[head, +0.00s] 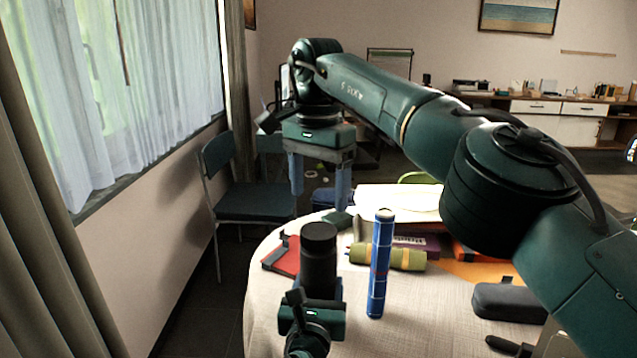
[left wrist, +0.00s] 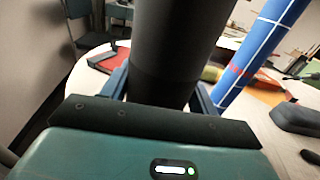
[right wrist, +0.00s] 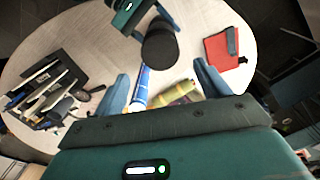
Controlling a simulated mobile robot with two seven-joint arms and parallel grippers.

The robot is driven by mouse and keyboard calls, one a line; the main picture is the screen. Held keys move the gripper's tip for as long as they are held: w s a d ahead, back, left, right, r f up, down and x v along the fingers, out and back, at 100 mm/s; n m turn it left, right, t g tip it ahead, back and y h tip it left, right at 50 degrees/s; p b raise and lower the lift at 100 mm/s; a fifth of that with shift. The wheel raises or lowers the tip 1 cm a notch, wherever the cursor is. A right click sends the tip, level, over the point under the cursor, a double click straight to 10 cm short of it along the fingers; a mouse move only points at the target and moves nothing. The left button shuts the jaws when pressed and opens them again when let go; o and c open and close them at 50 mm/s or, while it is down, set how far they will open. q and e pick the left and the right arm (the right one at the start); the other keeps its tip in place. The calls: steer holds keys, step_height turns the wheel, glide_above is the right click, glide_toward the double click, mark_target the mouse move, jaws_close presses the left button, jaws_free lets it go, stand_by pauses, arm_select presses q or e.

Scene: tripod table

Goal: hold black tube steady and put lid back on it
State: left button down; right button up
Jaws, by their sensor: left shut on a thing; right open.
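The black tube (head: 319,281) stands upright at the near-left side of the table. Its slightly wider black top section (head: 319,236) looks like the lid, sitting on it; I cannot tell how firmly. My left gripper (head: 320,292) is shut around the tube's lower part. In the left wrist view the tube (left wrist: 172,50) rises between the fingers. My right gripper (head: 320,198) is open and empty, beyond and above the tube in the head view. In the right wrist view the tube's round dark top (right wrist: 159,49) shows beyond the gap between the open fingers (right wrist: 162,82).
A blue patterned tube (head: 380,270) stands just right of the black tube. A yellow-green roll (head: 390,257), a red notebook (head: 283,260), a dark case (head: 508,301) and books lie on the round table (head: 262,300). A chair (head: 245,200) stands behind at left.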

mark_target(318, 230)
steer(key=n, duration=0.3)
steer(key=shift+r+n, duration=0.3)
steer(key=shift+f, duration=4.05)
